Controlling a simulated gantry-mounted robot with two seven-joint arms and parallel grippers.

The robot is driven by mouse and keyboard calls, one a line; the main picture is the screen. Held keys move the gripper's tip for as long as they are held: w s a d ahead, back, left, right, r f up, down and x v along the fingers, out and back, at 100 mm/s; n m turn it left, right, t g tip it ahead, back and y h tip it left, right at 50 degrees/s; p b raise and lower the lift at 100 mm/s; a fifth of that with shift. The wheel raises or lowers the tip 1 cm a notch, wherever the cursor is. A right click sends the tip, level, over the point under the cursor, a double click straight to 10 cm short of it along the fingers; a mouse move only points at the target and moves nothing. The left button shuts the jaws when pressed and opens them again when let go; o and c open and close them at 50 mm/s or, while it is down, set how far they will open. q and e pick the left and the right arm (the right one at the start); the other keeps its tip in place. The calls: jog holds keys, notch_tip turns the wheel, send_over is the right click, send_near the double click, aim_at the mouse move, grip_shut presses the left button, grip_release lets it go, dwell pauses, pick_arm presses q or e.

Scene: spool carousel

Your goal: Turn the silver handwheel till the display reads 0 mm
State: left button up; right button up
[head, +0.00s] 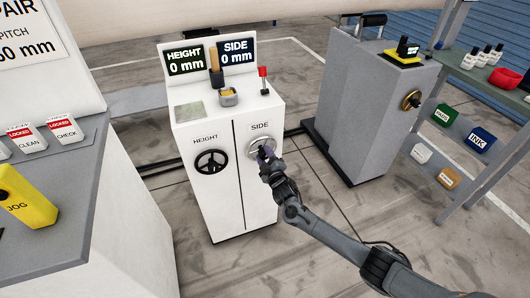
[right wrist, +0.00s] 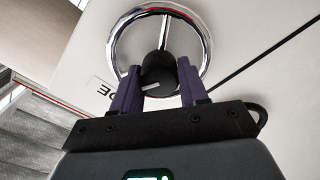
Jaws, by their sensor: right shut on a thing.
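The silver handwheel (head: 251,147) sits on the white cabinet's front under the label SIDE, and its chrome rim and spoke (right wrist: 165,30) show in the right wrist view. The SIDE display (head: 237,53) reads 0 mm. My right gripper (head: 266,153) is at the wheel, partly covering it in the head view. In the right wrist view its purple fingers (right wrist: 157,85) are shut on the wheel's black hub (right wrist: 157,72), one on each side. The hub bears a white mark. My left gripper is not in view.
The HEIGHT display (head: 185,60) also reads 0 mm, above a black handwheel (head: 211,162) left of the silver one. A red-tipped lever (head: 263,78) stands on the cabinet top. A grey machine (head: 368,105) stands to the right, a console with a yellow JOG box (head: 27,197) to the left.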

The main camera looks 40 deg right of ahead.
jog(key=shift+w+a+r+n+p, duration=0.1)
jog(key=shift+n+p, duration=0.15)
jog(key=shift+n, duration=0.35)
jog(key=shift+r+n+p, duration=0.1)
jog(key=shift+n+p, duration=0.15)
jog(key=shift+n, duration=0.35)
jog(key=o, duration=0.7)
jog(key=shift+c, duration=0.2)
jog(key=o, duration=0.4)
jog(key=shift+f, duration=0.15)
jog(key=shift+c, duration=0.2)
